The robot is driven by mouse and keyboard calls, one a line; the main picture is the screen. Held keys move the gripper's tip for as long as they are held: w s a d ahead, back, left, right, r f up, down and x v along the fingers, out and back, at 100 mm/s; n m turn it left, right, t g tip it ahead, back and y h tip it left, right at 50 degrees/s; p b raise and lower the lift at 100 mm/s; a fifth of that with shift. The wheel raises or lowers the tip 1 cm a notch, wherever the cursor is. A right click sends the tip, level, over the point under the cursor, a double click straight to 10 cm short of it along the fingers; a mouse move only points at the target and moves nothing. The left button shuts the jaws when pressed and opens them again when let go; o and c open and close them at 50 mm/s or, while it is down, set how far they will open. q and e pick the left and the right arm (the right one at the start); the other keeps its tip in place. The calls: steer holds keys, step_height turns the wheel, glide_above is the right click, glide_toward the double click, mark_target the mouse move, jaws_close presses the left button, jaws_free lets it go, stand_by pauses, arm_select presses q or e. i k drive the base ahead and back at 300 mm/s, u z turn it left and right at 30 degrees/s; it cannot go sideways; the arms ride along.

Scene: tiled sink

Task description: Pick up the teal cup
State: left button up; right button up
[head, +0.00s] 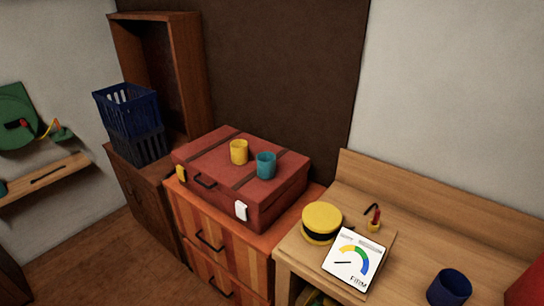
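The teal cup (265,165) stands upright on top of a red-brown suitcase (222,150), on its right part near a dark strap. A yellow cup (239,151) stands just to its left, a small gap apart. The suitcase lies flat on an orange striped drawer cabinet (215,245). Neither of my grippers shows in the head view, so their state is hidden.
Blue and dark baskets (130,115) sit stacked at the left. A wooden bench (410,240) at the right holds a yellow-and-black round object (321,222), a white gauge card (352,259) and a dark blue cup (449,288). The floor (125,260) at left is clear.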

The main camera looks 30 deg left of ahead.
mark_target(266, 166)
steer(key=u, duration=1.15)
